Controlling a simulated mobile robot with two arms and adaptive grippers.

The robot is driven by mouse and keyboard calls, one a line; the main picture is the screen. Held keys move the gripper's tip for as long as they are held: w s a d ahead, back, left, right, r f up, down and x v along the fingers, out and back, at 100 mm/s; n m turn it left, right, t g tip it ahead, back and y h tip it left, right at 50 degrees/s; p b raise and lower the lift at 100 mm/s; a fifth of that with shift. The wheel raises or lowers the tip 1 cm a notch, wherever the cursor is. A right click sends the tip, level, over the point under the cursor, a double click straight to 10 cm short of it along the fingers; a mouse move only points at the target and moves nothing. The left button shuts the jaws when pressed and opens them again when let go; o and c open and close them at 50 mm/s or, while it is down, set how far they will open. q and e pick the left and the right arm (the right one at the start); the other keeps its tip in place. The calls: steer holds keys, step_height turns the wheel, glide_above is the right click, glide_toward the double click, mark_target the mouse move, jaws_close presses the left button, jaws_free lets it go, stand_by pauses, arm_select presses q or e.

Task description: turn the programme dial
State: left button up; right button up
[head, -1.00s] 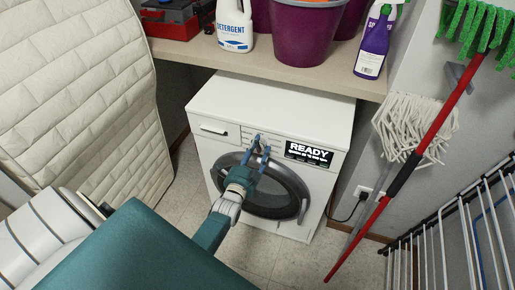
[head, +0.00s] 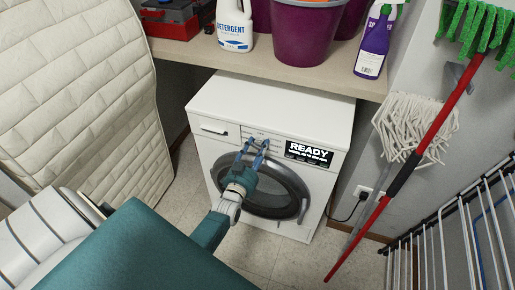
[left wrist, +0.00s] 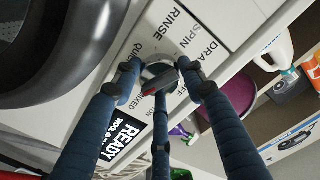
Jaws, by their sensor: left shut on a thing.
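The white washing machine (head: 270,105) stands under a shelf, with its round door (head: 264,187) closed. Its lit display (head: 309,152) reads READY above a smaller line. The programme dial (left wrist: 158,70) is small and grey with a dark, red-marked part, ringed by labels such as RINSE, SPIN and QUICK. My left gripper (left wrist: 157,76) has its blue fingers around the dial and is shut on it. In the head view this gripper (head: 254,145) is at the control panel and its fingers hide the dial. My right gripper is not in view.
The shelf (head: 210,52) above holds a detergent bottle (head: 234,28), a purple bucket (head: 302,32) and a purple spray bottle (head: 374,42). A quilted mattress (head: 75,95) leans at left. A mop (head: 413,125), a red-handled broom (head: 405,175) and a drying rack (head: 455,230) crowd the right.

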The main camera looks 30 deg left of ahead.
arm_select(q)
steer(key=n, duration=0.5)
steer(key=shift+n, duration=0.3)
steer(key=n+b, duration=0.1)
steer(key=n, duration=0.3)
steer(key=n+b, duration=0.1)
steer(key=n, duration=0.4)
steer(key=shift+a+n+b, duration=0.1)
steer(key=shift+n+b, duration=0.2)
steer(key=shift+n, duration=0.1)
steer(key=n+b, duration=0.1)
steer(key=n, duration=0.4)
steer(key=shift+a+b, duration=0.1)
steer(key=shift+b, duration=0.3)
steer(key=shift+r+n, duration=0.1)
steer(key=shift+n, duration=0.2)
steer(key=o, duration=1.2)
steer(key=shift+c, duration=0.2)
